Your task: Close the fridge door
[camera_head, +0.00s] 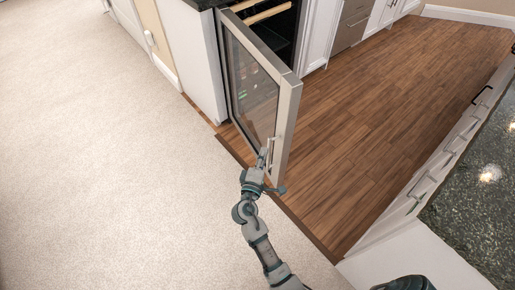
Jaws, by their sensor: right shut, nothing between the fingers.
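The fridge (267,23) stands under the dark counter at the top, and its dark inside with wooden shelf fronts partly shows. Its glass door (254,85) with a pale metal frame is swung wide open toward me. My right gripper (265,155) is shut and empty at the low outer part of the door, beside the frame on the glass side. It overlaps the door in the picture; I cannot tell whether it touches. My left gripper is not in view.
Wooden floor (385,115) lies clear to the right of the door, and pale carpet (105,170) to the left. White cabinets with drawers (440,160) and a dark speckled countertop (475,190) stand at the right. A white cabinet side (195,60) adjoins the fridge.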

